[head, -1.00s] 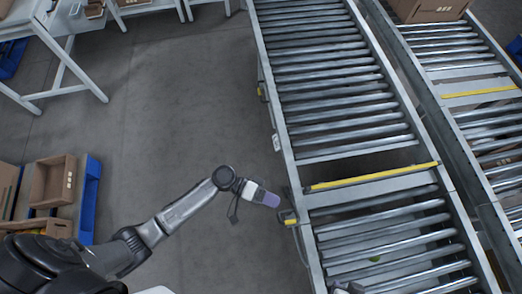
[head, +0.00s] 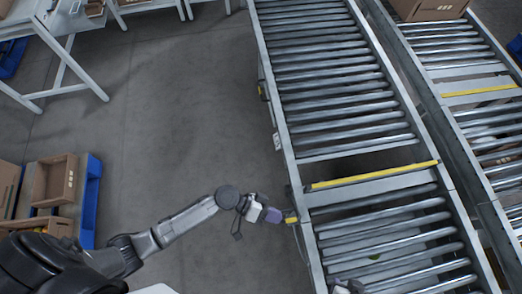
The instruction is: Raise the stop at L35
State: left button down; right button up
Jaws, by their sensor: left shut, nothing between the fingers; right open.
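A yellow stop bar (head: 374,175) lies across the near roller conveyor (head: 333,157), beside a gap in the rollers. A small yellow handle (head: 292,220) sticks out from the conveyor's left side rail, just below the bar's left end. My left gripper (head: 278,216) is shut, its purple fingertips right at the handle; I cannot tell whether they touch it. My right gripper (head: 345,288) shows only in part at the bottom edge, over the lower rollers. The label L35 cannot be read.
A second conveyor with another yellow bar (head: 480,90) runs along the right, with a cardboard box (head: 430,9) at its top. Cardboard boxes (head: 54,181) and a blue pallet (head: 91,190) stand at the left. Open floor (head: 185,110) lies between.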

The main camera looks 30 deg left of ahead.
pick_arm(q)
jog(key=w+r+p+v, duration=0.1)
jog(key=w+p+v, duration=0.1)
jog(key=v, duration=1.1)
jog(key=shift+w, duration=0.3)
